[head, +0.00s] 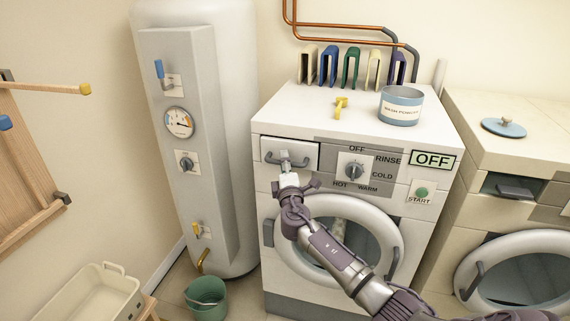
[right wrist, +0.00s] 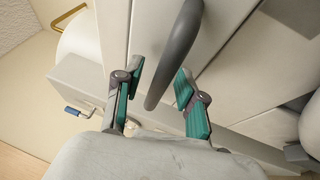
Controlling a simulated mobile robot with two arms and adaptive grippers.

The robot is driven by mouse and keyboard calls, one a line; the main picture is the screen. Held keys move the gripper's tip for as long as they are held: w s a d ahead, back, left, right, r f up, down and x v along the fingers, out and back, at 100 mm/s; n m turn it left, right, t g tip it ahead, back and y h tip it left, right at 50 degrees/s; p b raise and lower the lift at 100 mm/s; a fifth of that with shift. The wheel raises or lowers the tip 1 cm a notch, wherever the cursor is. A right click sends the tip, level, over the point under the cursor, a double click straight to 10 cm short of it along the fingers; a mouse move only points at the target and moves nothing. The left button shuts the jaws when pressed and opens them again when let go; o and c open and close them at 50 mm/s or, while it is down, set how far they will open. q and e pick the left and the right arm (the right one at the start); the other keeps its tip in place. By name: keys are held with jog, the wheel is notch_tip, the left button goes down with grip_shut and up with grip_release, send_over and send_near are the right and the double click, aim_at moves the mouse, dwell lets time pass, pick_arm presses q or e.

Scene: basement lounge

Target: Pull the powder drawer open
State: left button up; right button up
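The powder drawer (head: 270,148) is the pale panel at the upper left of the white washing machine's front (head: 330,135). It looks flush with the front. Its grey bar handle (head: 290,161) stands out from it. My right gripper (head: 289,182) is just in front of and below this handle. In the right wrist view my right gripper (right wrist: 160,84) is open, with its green-padded fingers apart. The curved grey handle (right wrist: 176,52) runs down between the fingertips, with a gap visible on each side. My left gripper is not in view.
A selector knob (head: 354,170) and a round door (head: 340,240) are close to my right arm. A powder tub (head: 400,107) and a yellow-handled item (head: 341,106) are on top. A boiler (head: 215,130) stands left, with a green bucket (head: 206,298) below. A second machine (head: 520,200) stands right.

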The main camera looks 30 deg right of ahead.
grip_shut()
jog(key=shift+a, duration=0.1)
jog(key=s+a+p, duration=0.1)
jog(key=s+a, duration=0.8)
jog(key=a, duration=0.2)
jog(key=shift+s+a, duration=0.15)
jog(key=shift+s, duration=0.25)
jog(key=shift+o, duration=0.7)
grip_release()
jog(key=v, duration=1.2)
